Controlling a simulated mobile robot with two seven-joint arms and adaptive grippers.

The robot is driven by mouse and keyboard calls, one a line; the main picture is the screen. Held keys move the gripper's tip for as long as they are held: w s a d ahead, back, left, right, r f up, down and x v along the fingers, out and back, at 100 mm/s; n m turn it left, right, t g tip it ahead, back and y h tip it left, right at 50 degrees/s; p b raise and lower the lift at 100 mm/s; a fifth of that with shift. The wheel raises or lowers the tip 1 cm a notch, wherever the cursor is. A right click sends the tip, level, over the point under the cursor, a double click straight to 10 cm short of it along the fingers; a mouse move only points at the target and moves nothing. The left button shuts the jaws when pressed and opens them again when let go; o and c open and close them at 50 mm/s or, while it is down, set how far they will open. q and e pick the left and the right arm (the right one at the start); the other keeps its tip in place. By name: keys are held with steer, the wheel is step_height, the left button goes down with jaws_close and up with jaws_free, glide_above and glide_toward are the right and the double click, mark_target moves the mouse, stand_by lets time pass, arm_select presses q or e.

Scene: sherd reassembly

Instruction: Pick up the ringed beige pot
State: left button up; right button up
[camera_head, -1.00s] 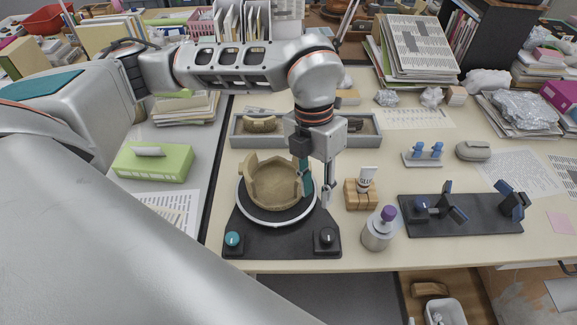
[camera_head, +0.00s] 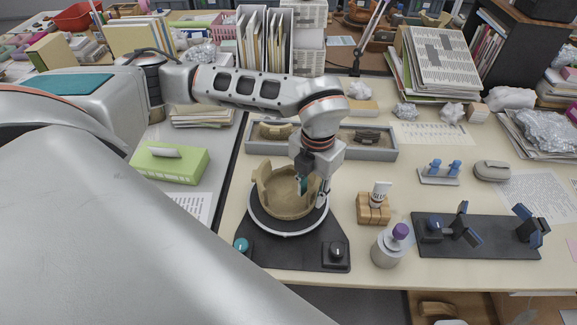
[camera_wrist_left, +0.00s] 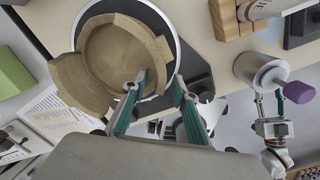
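The beige pot (camera_head: 283,204), an incomplete vessel with a broken, uneven rim, sits on a round turntable (camera_head: 276,231) with a white ring and dark base. It also shows in the left wrist view (camera_wrist_left: 110,55), with a raised wall piece at its left. My left gripper (camera_head: 313,193) is over the pot's right side. In the left wrist view its teal fingers (camera_wrist_left: 160,80) are apart, one over the pot's inside and one beyond its outer wall. I cannot tell whether either touches. A silver part with teal fingers (camera_wrist_left: 268,125), apparently my right gripper, shows below the purple-topped bottle.
A grey tray (camera_head: 384,153) with sherds lies behind the turntable. A wooden block (camera_head: 373,209) with a white-capped item, a purple-topped bottle (camera_head: 388,248) and a black stand (camera_head: 485,243) are to the right. A green box (camera_head: 172,166) is left.

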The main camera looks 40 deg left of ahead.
arm_select(q)
jaws_close()
steer(key=shift+r, duration=0.15)
